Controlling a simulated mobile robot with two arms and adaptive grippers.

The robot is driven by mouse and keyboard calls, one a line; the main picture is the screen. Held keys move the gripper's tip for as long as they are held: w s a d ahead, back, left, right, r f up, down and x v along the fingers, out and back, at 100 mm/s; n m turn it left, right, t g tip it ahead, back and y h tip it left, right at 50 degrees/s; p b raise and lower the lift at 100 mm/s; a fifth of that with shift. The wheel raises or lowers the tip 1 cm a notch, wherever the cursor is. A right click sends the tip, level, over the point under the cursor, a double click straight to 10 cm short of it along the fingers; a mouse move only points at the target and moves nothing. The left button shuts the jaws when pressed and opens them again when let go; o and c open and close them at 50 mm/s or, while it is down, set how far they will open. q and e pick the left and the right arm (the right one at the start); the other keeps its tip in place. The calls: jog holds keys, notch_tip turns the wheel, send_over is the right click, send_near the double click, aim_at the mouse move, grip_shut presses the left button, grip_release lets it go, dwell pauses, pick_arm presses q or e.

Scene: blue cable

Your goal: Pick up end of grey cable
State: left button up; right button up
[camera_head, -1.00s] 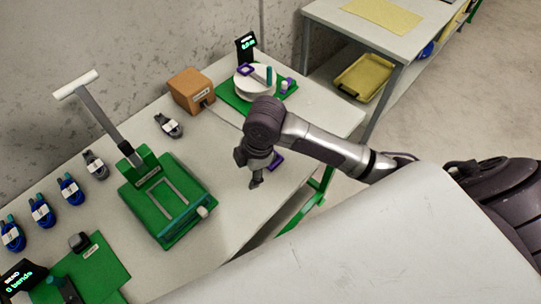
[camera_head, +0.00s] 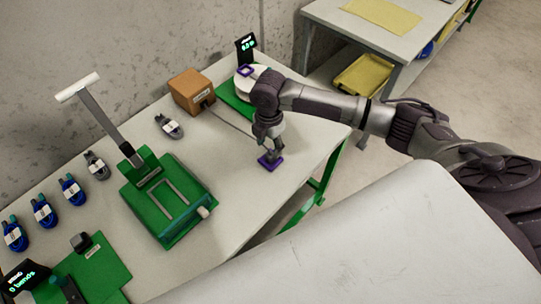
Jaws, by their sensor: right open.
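A thin grey cable (camera_head: 229,124) runs from the brown box (camera_head: 192,91) across the table toward a small purple holder (camera_head: 270,162). My right gripper (camera_head: 269,151) points down at the purple holder, open, its fingertips just above or at it. The cable's end is hidden by the gripper and too small to make out, and I cannot tell if the fingers touch it. Two bundled grey cables, one near the box (camera_head: 169,126) and one farther left (camera_head: 96,165), lie on the table. My left gripper is not in view.
A green fixture with a long lever (camera_head: 178,228) stands mid-table. Several blue cable bundles (camera_head: 73,190) lie at the left. A white round device (camera_head: 246,82) on a green mat is partly behind my right arm. The table's front edge is close to the gripper.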

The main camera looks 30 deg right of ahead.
aim_at(271, 154)
jog(key=shift+w+d+f+p, duration=0.15)
jog(key=shift+f+p, duration=0.2)
jog(key=shift+f, duration=1)
jog(key=shift+w+d+f+p, duration=0.15)
jog(key=shift+f+p, duration=0.15)
jog(key=shift+f, duration=1.05)
jog(key=shift+s, duration=0.15)
jog(key=c, duration=1)
